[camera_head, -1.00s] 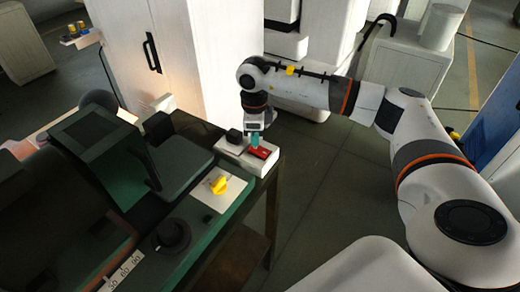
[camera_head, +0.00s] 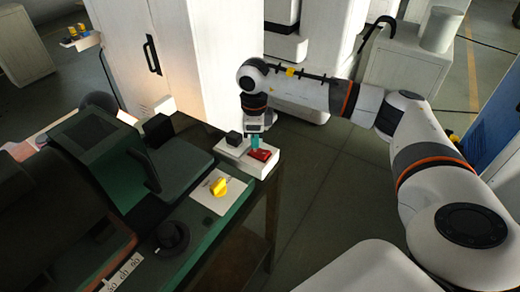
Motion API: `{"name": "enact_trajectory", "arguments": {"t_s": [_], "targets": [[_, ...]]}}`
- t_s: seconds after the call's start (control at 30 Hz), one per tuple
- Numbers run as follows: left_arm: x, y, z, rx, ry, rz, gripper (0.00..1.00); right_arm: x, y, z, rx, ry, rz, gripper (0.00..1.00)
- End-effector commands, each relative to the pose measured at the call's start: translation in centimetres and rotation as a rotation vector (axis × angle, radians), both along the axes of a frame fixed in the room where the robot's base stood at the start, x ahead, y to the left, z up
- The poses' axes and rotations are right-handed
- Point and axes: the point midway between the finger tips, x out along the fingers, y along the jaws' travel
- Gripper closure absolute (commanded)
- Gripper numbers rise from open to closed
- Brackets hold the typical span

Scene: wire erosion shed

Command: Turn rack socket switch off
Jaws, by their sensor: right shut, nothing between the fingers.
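The rack socket is a white block (camera_head: 238,161) at the far right corner of the machine bench, with a black plug (camera_head: 234,138) on it. Its red rocker switch (camera_head: 262,155) faces up at the right end. My right gripper (camera_head: 255,146) points down at the switch, its teal fingertips shut and empty. The tips are at the switch's left edge; whether they touch it I cannot tell. The rocker's tilt is too small to read. My left gripper is out of view.
A yellow knob (camera_head: 219,187) on a white plate and a black dial (camera_head: 172,237) are on the green machine in front of the socket. A white cabinet (camera_head: 180,60) stands behind. Open floor (camera_head: 330,190) lies to the right of the bench.

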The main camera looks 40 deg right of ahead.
Motion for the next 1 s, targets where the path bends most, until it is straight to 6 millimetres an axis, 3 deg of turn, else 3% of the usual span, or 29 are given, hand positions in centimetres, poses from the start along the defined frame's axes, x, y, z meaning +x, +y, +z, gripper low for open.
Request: {"name": "enact_trajectory", "arguments": {"t_s": [0.63, 1.0], "targets": [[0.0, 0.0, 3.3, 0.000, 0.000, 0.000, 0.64, 0.0, 0.0, 5.6, 0.001, -0.001, 0.000, 1.00], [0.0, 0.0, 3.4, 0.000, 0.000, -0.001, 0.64, 0.0, 0.0, 6.0, 0.001, -0.001, 0.000, 1.00]]}}
